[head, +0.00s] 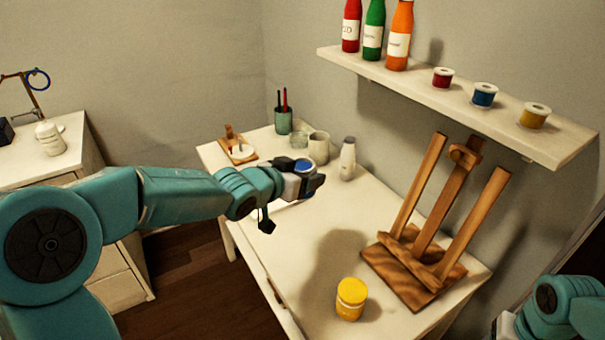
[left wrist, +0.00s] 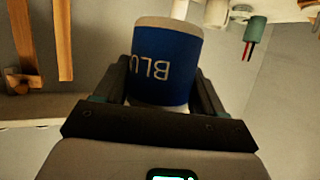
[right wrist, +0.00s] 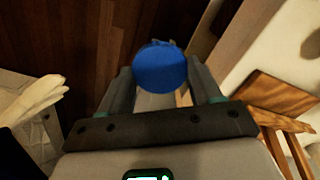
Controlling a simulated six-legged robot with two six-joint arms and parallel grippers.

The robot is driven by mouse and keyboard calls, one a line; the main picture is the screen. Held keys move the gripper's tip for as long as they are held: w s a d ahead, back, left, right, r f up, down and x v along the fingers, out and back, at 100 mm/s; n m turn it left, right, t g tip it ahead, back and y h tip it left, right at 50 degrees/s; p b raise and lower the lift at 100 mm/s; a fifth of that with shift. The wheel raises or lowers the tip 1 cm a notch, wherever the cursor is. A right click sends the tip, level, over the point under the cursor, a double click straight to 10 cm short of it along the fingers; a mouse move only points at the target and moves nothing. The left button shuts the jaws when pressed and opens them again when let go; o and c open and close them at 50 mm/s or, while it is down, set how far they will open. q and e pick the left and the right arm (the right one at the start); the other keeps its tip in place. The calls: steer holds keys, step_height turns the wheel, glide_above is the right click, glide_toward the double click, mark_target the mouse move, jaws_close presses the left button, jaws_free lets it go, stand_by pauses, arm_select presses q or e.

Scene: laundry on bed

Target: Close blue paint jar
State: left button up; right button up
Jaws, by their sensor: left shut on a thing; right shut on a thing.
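The blue paint jar (left wrist: 165,62) has a dark blue label with white letters and a pale rim in the left wrist view. My left gripper (left wrist: 163,90) is shut around its sides. In the head view the jar's blue top (head: 304,165) shows at my left gripper (head: 302,182), held above the white table. A round blue lid (right wrist: 160,68) is between the fingers of my right gripper (right wrist: 162,88), which is shut on it. The lid is apart from the jar. The right gripper is outside the head view; only part of my right arm shows at the lower right.
A yellow jar (head: 351,298) stands near the front of the white table (head: 300,235). A wooden easel (head: 425,225) stands on the right. A white bottle (head: 347,158), cups and a pencil holder (head: 283,121) stand at the back. A shelf (head: 450,98) hangs above.

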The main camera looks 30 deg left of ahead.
arm_select(q)
steer(key=shift+r, duration=0.1)
